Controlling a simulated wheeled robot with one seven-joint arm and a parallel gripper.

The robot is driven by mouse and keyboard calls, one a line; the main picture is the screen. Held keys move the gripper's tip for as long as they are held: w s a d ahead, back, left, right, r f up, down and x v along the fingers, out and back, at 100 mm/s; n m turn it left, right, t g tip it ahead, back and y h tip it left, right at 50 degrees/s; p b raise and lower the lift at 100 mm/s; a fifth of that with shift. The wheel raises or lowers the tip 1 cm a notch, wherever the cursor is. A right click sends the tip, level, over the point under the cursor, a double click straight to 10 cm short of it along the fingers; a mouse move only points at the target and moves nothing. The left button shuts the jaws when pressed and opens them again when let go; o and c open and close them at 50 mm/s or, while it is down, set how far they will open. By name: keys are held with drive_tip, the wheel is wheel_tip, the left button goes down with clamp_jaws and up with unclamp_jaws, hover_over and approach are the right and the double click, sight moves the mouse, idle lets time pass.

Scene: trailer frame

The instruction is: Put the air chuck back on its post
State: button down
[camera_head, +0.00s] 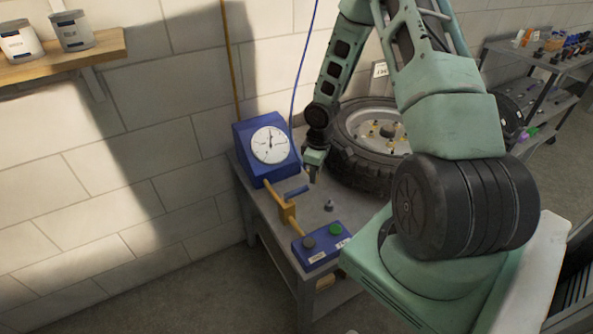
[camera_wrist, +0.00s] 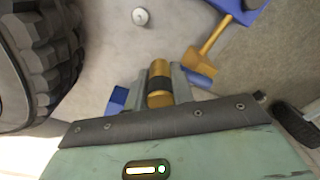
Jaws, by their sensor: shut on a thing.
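My gripper (camera_head: 314,163) is over the grey workbench (camera_head: 258,203), between the blue gauge box and the big tire. In the wrist view my gripper (camera_wrist: 160,74) is shut on a brass cylinder with a black band (camera_wrist: 159,92), which looks like the air chuck. In the head view the chuck is mostly hidden by the gripper. A small grey upright piece (camera_head: 328,206), possibly the post, stands on the bench in front of the gripper. It shows from above as a pale round piece (camera_wrist: 140,16), apart from the chuck.
The gauge box (camera_head: 251,159) stands at the back left. A brass pipe with a block (camera_head: 287,210) and a blue lever (camera_head: 297,192) runs toward a blue button box (camera_head: 322,246). The tire (camera_head: 360,168) is close on the right. A blue hose (camera_head: 304,60) hangs behind.

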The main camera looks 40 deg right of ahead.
drive_tip(key=s+d+f+n, duration=0.1)
drive_tip(key=s+d+f, duration=0.1)
drive_tip(key=s+d, duration=0.15)
drive_tip(key=b, duration=0.5)
hover_over(330, 199)
drive_tip(key=shift+n, duration=0.3)
wheel_tip(330, 199, down, 5)
drive_tip(key=shift+d+f, duration=0.15)
drive_tip(key=shift+f, duration=0.05)
drive_tip(key=shift+r, duration=0.1)
drive_tip(key=shift+f, duration=0.2)
drive_tip(key=shift+f+b, duration=1)
drive_tip(key=shift+f, duration=0.45)
